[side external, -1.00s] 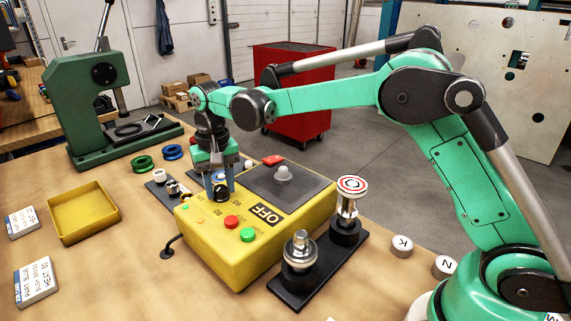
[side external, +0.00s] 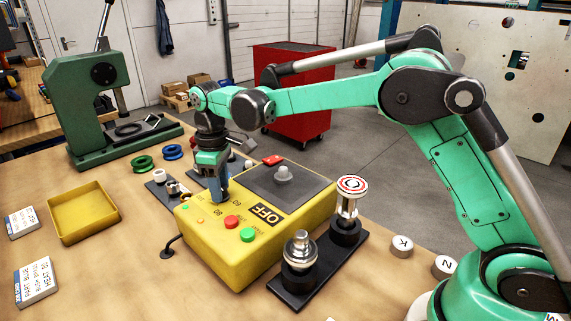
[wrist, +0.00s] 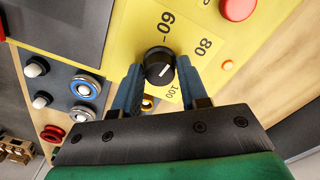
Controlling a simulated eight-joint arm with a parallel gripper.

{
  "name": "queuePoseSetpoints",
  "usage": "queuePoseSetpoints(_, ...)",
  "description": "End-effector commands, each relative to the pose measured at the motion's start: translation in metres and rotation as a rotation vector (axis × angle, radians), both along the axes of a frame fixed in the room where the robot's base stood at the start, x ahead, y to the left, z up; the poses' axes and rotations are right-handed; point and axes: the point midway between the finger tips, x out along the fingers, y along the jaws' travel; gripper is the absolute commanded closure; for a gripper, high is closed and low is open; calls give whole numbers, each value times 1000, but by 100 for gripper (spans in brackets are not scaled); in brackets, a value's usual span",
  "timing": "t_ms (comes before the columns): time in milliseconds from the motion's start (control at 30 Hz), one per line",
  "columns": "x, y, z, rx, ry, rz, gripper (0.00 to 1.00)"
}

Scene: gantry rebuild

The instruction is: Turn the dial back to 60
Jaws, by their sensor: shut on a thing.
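The black round dial (wrist: 158,63) sits on the yellow box (side external: 252,262) in the wrist view, with a short white mark on its lower right part. Printed numbers 60 (wrist: 163,26), 80 (wrist: 204,47) and 100 (wrist: 173,91) stand around it. The exact number the mark points to is hard to tell. My gripper (wrist: 160,74) is shut on the dial, one blue finger on each side. In the side external view my gripper (side external: 221,197) points down at the box's top, and its fingers hide the dial.
A red button (side external: 232,222) and a green button (side external: 248,235) sit close by on the box, beside the OFF label. A grey panel with a knob (side external: 283,174) is behind. A black stand with metal parts (side external: 300,251) is at the front right. A yellow tray (side external: 83,213) lies left.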

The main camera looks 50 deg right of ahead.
Motion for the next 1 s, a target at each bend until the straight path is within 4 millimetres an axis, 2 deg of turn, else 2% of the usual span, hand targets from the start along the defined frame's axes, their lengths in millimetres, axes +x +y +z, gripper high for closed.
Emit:
queuePoseSetpoints(200,-1,0,0,0,4,181,100)
queuePoseSetpoints(500,-1,0,0,0,3,358,100)
queuePoseSetpoints(1000,-1,0,0,0,3,438,100)
